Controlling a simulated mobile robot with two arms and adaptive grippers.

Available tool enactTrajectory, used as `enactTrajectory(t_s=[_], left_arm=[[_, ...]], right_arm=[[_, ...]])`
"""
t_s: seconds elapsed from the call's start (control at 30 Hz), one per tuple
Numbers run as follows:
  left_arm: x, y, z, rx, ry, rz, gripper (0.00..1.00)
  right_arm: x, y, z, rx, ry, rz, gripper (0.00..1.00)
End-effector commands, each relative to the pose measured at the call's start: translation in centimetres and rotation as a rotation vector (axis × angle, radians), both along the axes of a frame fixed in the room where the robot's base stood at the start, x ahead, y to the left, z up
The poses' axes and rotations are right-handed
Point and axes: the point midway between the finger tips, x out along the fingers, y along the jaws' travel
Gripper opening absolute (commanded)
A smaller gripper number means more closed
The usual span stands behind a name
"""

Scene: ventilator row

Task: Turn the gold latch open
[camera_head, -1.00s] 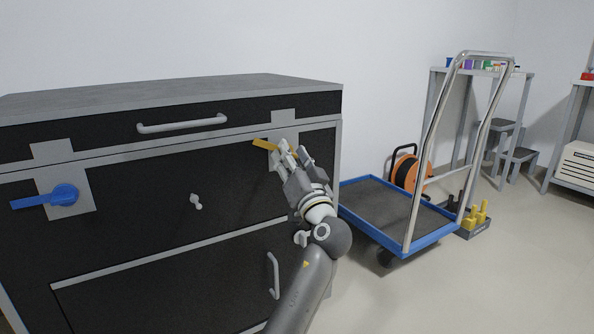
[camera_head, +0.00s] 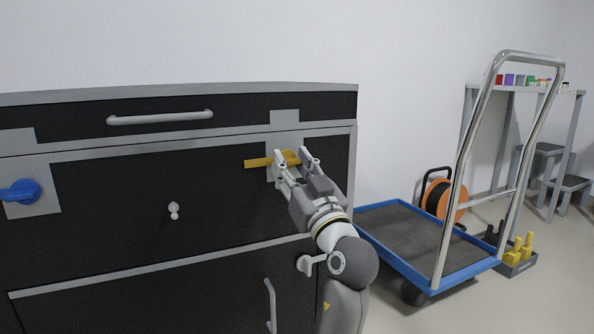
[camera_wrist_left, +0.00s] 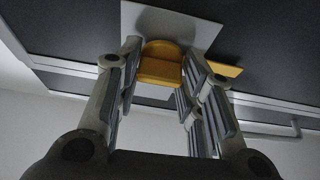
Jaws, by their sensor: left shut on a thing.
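The gold latch (camera_head: 257,162) is on a grey plate at the upper right of the black cabinet front. Its bar points left and lies about level with the trim. My left gripper (camera_head: 289,154) is at the latch's right end, its fingers shut on it. In the left wrist view the gold latch (camera_wrist_left: 160,68) sits between the two fingers of my left gripper (camera_wrist_left: 158,75), with its bar sticking out to the right behind one finger. The fingers partly hide the latch in the head view. My right gripper is not in view.
A blue latch (camera_head: 22,191) is at the cabinet's left. A drawer handle (camera_head: 160,117), a small knob (camera_head: 174,211) and a vertical handle (camera_head: 271,305) stick out from the front. A blue-edged trolley (camera_head: 415,245) stands close on the right, with an orange reel (camera_head: 436,200) behind it.

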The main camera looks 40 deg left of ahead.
Motion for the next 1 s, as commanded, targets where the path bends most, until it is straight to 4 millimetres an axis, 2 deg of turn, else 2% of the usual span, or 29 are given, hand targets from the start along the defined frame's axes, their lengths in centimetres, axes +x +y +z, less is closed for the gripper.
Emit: enactTrajectory(t_s=[0.33, 0.37, 0.5, 0.83, 1.0], left_arm=[[0.0, 0.0, -0.2, -0.007, -0.003, -0.003, 0.00], [0.0, 0.0, -0.2, -0.007, -0.003, -0.003, 0.39], [0.0, 0.0, -0.1, -0.004, -0.003, -0.003, 0.57], [0.0, 0.0, 0.1, -0.002, -0.003, -0.002, 0.57], [0.0, 0.0, 1.5, -0.003, -0.007, -0.002, 0.57]], right_arm=[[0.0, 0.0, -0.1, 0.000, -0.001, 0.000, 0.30], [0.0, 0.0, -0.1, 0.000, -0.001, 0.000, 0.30], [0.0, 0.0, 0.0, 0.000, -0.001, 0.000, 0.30], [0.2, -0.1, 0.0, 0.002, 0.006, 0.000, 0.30], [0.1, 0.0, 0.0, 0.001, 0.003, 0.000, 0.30]])
